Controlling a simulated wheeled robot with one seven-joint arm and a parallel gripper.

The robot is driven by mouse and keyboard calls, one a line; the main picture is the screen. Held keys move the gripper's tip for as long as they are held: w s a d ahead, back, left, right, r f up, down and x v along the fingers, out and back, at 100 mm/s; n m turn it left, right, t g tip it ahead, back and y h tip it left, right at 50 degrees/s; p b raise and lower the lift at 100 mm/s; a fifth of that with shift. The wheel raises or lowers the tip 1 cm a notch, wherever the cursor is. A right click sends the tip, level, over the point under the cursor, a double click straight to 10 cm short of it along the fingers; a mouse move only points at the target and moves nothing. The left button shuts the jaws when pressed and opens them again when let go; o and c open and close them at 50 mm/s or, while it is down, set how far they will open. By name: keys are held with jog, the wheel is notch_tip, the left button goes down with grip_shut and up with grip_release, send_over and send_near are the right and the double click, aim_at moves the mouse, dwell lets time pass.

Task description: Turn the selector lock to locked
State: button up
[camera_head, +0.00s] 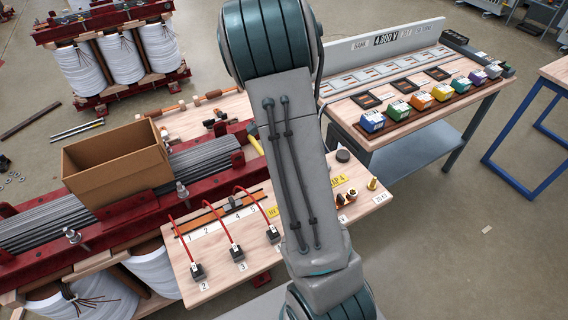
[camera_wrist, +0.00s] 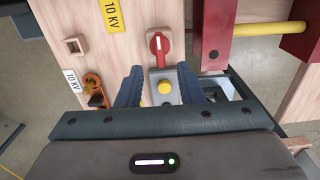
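A red rotary knob (camera_wrist: 158,44) with a white mark sits on the light wooden panel in the wrist view, just beyond my fingertips; it looks like the selector lock. Its white mark runs roughly up and down in the picture. Below it, a round yellow button (camera_wrist: 165,88) on a grey plate shows between my fingers. My gripper (camera_wrist: 159,71) is open, with one dark blue finger on each side of the plate and nothing seen held. Contact with the plate cannot be told. In the head view my arm covers the gripper and the knob.
A red beam (camera_wrist: 215,35) and a yellow bar (camera_wrist: 262,29) are to the right. In the head view, red cables (camera_head: 225,221) stand on the panel beside a cardboard box (camera_head: 117,168).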

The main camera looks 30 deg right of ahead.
notch_tip(320, 180, up, 8)
jog(key=shift+f, duration=0.2)
dwell(0.5)
